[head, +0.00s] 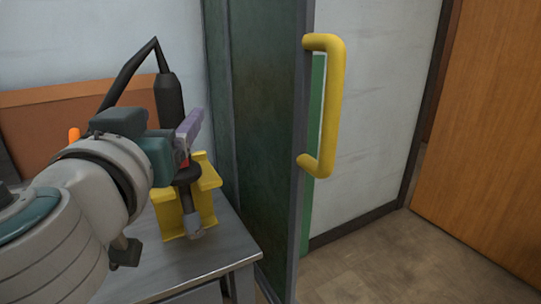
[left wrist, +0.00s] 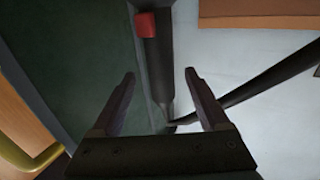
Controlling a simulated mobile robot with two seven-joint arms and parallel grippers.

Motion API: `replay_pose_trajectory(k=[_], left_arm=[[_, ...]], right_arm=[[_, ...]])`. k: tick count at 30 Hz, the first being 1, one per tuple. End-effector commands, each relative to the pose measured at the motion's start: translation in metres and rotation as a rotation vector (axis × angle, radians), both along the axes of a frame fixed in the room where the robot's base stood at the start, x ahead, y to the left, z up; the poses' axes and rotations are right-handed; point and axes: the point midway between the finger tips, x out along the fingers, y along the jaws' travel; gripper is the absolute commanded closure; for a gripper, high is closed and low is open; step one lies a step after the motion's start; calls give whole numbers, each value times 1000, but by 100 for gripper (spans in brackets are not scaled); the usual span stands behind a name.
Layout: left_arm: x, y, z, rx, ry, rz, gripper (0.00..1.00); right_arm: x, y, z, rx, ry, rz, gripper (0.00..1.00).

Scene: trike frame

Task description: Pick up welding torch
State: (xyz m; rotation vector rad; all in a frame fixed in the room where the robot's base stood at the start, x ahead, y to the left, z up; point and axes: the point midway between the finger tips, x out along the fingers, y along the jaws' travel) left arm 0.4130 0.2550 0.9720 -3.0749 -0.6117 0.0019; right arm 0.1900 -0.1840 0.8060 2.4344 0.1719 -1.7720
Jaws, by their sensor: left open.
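The welding torch (head: 170,96) stands upright in a yellow holder (head: 207,205), with its black handle up and a black cable looping from its top to the left. My left gripper (head: 190,126) is in front of the torch and hides part of its handle. In the left wrist view the open purple fingers of the gripper (left wrist: 160,76) point toward the torch (left wrist: 155,55), which shows in the gap between them. A red part shows on the torch's handle. I cannot tell whether a finger touches it. My right gripper is not in view.
The holder stands on a grey metal table (head: 232,250). To the right is a dark green panel (head: 265,130) with a yellow handle (head: 335,105). A brown board (head: 40,115) is behind the arm. The floor at right is clear, before a wooden door (head: 490,150).

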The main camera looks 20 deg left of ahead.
Motion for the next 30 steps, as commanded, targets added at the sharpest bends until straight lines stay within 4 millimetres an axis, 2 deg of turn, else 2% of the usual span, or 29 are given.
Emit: replay_pose_trajectory(k=[3, 6, 13, 30], left_arm=[[17, 9, 1, 3, -3, 1, 22], [24, 12, 0, -1, -1, 0, 22], [25, 12, 0, -1, 0, -1, 22], [25, 12, 0, -1, 1, 0, 85]], right_arm=[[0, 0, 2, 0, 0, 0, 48], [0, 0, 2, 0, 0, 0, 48], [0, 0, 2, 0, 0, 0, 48], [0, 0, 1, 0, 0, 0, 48]])
